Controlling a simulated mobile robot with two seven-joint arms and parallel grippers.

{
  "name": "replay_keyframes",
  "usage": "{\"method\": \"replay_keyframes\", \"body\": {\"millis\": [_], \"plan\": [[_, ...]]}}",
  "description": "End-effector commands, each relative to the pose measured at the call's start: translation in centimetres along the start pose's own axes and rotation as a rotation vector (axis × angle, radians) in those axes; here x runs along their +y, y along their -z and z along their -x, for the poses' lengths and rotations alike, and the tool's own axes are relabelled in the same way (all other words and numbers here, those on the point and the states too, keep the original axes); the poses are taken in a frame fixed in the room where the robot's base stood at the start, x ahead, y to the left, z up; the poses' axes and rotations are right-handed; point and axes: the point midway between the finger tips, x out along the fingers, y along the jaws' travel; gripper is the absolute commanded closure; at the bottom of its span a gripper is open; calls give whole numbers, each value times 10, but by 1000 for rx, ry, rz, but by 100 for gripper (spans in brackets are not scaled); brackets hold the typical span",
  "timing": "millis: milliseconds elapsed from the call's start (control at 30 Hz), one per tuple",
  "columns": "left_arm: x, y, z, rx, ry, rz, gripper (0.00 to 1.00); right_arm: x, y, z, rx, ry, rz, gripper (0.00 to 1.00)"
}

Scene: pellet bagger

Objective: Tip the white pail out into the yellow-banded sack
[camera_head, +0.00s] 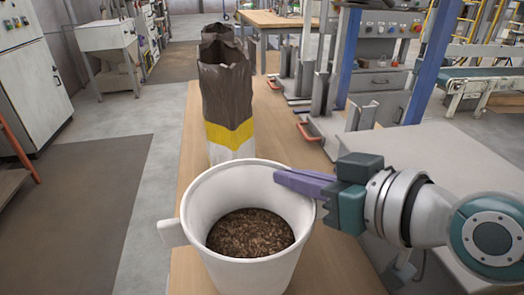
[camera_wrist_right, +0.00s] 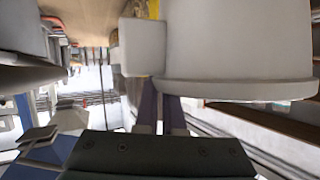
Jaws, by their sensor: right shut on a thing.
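The white pail (camera_head: 250,275) stands upright at the near end of the wooden table, with brown pellets (camera_head: 250,233) inside. A block-like grip sticks out on its left side. I cannot tell whether its base touches the table. My right gripper (camera_head: 288,180) comes in from the right, its purple fingers shut on the pail at its right rim. The pail also fills the upper right of the right wrist view (camera_wrist_right: 235,45). The yellow-banded sack (camera_head: 229,135) stands upright behind the pail, brown above the band and white below, its top open. My left gripper is out of view.
The wooden table (camera_head: 330,262) is bare beside the pail. Metal brackets and a blue post (camera_head: 345,55) stand along the right. A grey cabinet (camera_head: 35,85) is at the far left.

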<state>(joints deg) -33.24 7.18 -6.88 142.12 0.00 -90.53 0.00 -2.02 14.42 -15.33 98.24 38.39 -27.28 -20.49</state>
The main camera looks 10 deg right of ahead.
Motion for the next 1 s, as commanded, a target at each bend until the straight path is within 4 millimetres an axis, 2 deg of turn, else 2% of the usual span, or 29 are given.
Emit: {"method": "replay_keyframes", "body": {"millis": [33,167,533,600,800,1000], "plan": [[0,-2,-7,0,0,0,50,1,-11,-4,-1,0,-3,100],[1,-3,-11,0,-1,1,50,3,-25,-11,0,0,-1,100],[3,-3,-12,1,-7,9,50,4,-28,-12,2,0,-2,100],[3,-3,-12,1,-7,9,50,4,-29,-12,-1,0,0,89],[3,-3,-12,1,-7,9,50,4,-29,-12,-2,0,-1,66],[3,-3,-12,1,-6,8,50,3,-29,-12,-2,0,-1,64]]}}
